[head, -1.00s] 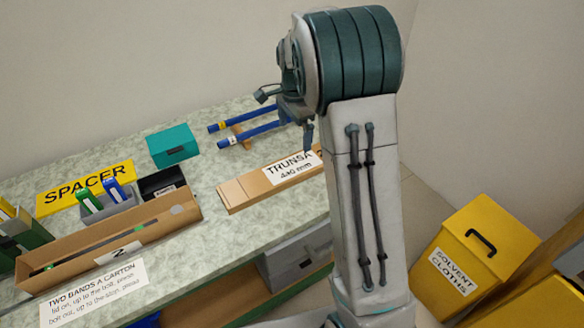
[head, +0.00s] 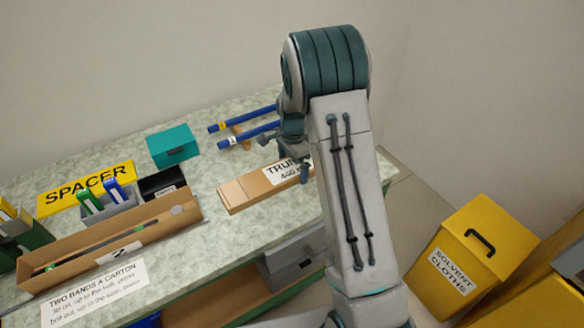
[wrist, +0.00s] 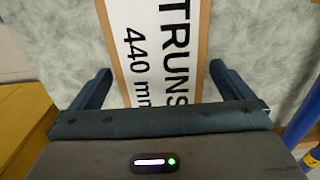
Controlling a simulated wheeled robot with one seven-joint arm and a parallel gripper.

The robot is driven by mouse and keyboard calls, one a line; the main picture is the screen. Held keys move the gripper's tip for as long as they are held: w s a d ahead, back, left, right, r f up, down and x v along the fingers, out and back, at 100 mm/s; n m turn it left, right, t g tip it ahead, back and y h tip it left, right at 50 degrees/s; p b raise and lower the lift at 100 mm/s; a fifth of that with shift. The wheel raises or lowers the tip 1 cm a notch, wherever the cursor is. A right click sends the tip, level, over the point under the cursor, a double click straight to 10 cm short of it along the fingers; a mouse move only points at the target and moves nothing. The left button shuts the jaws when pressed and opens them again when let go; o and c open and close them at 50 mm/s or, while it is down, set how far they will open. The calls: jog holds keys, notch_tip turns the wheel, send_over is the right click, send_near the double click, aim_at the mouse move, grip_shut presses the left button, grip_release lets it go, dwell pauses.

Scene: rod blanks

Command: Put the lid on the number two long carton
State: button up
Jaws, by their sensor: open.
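The number two long carton (head: 75,257) stands open on the bench at the left, with a "2" label on its front wall and a dark rod inside. A long flat cardboard piece (head: 240,193), apparently the lid, lies on the bench to its right; its white label reads "TRUNS… 440 mm". Its right end is hidden behind my arm in the head view. In the wrist view my gripper (wrist: 160,70) is open over the cardboard piece (wrist: 204,35), one finger out past each long edge, with a gap on both sides. I cannot tell how high the fingertips are.
Blue rods (head: 248,132) rest on a wooden support behind the cardboard piece. A teal box (head: 172,146), a yellow SPACER sign (head: 85,188) and a grey bin (head: 110,208) stand behind the carton. An instruction card (head: 95,293) lies in front. A yellow solvent-cloths bin (head: 470,255) stands at right.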

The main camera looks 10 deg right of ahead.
jog(key=c, duration=0.9)
jog(key=shift+o, duration=0.2)
jog(key=shift+r, duration=0.15)
